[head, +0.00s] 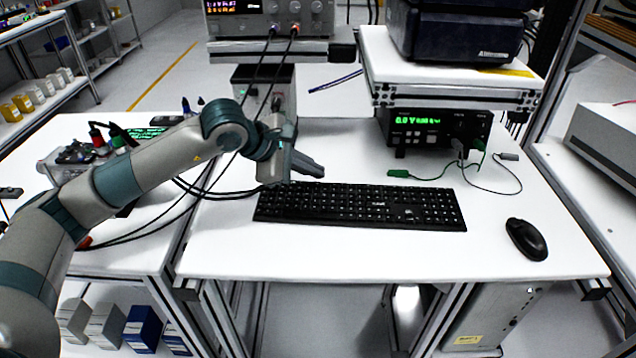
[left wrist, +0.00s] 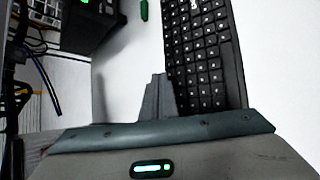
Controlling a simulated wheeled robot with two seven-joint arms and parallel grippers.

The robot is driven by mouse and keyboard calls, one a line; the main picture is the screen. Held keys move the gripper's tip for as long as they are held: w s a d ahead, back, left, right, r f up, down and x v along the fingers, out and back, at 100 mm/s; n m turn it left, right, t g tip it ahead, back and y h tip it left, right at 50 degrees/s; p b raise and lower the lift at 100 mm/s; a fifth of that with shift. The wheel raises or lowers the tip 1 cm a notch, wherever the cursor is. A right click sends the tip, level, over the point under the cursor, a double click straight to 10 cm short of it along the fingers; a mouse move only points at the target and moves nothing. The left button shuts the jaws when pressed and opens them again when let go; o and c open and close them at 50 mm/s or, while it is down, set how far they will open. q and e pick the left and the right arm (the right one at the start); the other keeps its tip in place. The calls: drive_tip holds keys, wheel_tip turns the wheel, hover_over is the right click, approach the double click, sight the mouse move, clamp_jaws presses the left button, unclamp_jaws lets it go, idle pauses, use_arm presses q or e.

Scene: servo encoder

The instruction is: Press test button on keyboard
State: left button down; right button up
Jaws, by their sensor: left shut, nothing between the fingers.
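A black keyboard (head: 360,206) lies on the white table in the head view, running from the centre to the right. My left gripper (head: 312,168) is shut and empty, at the keyboard's upper left in the head view. In the left wrist view the closed fingertips (left wrist: 158,82) show beside the edge of the keyboard (left wrist: 205,55). I cannot tell the exact height of the fingertips above the table. No key can be made out as a test button. My right gripper is not in view.
A black mouse (head: 526,239) lies right of the keyboard. An instrument with a green display (head: 418,128) stands behind, under a raised shelf (head: 450,80). Black cables (head: 215,192) run left of the keyboard. The table front (head: 330,255) is clear.

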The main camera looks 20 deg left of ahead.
use_arm(q)
drive_tip(key=shift+r+p, duration=0.85)
drive_tip(key=shift+r, duration=1.65)
drive_tip(key=shift+r, duration=0.1)
